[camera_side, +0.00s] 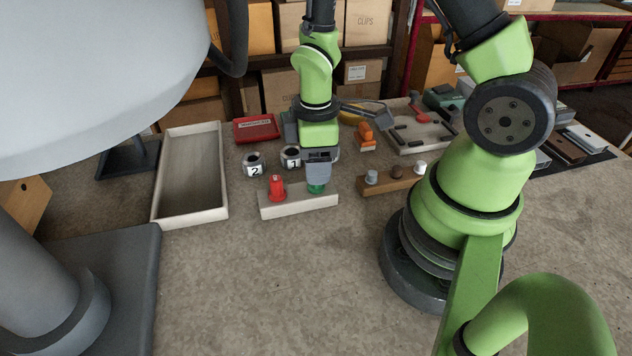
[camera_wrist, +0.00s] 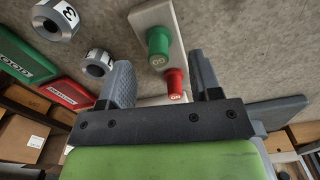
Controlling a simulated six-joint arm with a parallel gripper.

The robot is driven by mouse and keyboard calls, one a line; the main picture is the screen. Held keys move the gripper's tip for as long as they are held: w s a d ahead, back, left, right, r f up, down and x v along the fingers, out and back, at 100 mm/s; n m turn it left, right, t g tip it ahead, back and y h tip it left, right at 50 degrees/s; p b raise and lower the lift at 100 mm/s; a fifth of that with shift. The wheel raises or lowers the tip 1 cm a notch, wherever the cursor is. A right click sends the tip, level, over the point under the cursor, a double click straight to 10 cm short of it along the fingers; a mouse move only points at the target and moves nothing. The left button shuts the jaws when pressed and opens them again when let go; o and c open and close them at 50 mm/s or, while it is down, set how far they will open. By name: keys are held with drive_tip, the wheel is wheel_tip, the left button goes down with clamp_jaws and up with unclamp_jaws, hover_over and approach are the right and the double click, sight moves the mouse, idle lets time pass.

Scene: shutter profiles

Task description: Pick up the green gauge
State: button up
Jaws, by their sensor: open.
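The green gauge (camera_side: 316,189) stands upright at the right end of a pale block (camera_side: 298,205). My gripper (camera_side: 318,172) is right above it in the side view and hides its upper part. In the wrist view the green gauge (camera_wrist: 158,42) shows beyond the fingertips, roughly in line with the gap. My gripper (camera_wrist: 160,60) is open, and nothing is seen held in it. A red gauge (camera_side: 277,187) stands at the left end of the same block. It also shows in the wrist view (camera_wrist: 175,82), between the fingers.
Two numbered rings, "2" (camera_side: 253,165) and "1" (camera_side: 291,157), stand behind the block. A wooden holder with pegs (camera_side: 391,179) is at its right, and an empty tray (camera_side: 224,184) is farther left. The bench in front is clear.

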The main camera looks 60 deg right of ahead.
wheel_tip(320, 180, down, 4)
drive_tip(key=shift+d, duration=0.15)
clamp_jaws()
idle(0.3)
